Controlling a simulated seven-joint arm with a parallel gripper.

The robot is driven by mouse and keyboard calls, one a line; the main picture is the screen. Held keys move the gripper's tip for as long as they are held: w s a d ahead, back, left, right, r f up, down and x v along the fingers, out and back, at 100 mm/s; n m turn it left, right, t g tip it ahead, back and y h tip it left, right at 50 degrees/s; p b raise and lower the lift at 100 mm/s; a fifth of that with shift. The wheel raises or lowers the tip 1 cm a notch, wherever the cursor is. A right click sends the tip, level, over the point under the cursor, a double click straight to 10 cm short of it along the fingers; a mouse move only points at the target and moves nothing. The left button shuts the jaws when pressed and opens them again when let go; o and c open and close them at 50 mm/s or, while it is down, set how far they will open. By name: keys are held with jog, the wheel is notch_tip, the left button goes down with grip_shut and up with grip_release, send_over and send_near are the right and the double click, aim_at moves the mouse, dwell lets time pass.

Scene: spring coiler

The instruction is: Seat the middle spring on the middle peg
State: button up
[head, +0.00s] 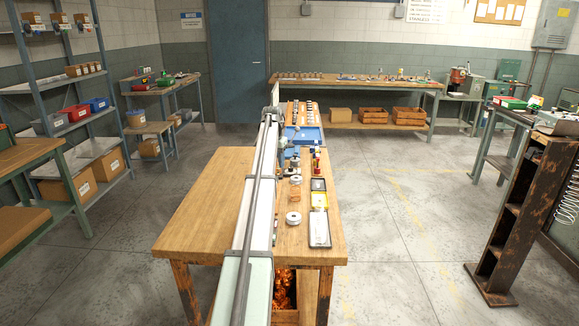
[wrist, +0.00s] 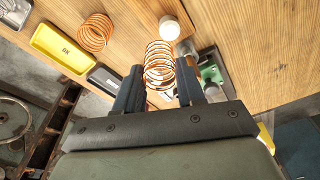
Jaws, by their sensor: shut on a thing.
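In the wrist view my gripper (wrist: 160,82) has its two dark fingers on either side of a copper-coloured coil spring (wrist: 160,62) and is shut on it. The spring stands out beyond the fingertips, with its open coils towards the wooden bench. I cannot tell from the pictures whether this is the middle spring. A second copper coil spring (wrist: 95,32) is at the upper left, apart from my gripper. I cannot make out the middle peg for certain. My gripper cannot be made out in the head view.
A white-topped round piece (wrist: 169,28) and a green plate (wrist: 211,73) lie beyond the held spring. In the head view, a long rail (head: 258,190) runs along the wooden bench (head: 205,195), whose left side is clear.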

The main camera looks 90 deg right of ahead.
jog(key=w+a+r+m+y, duration=0.1)
jog(key=w+a+m, duration=0.1)
jog(key=a+m, duration=0.5)
jog(key=shift+r+g, duration=0.15)
jog(key=shift+g, duration=0.15)
jog(key=shift+f, duration=2.65)
jog(key=shift+f, duration=1.85)
dwell(1.3)
jog(key=o, duration=0.9)
jog(key=shift+c, duration=0.2)
jog(key=shift+o, duration=0.3)
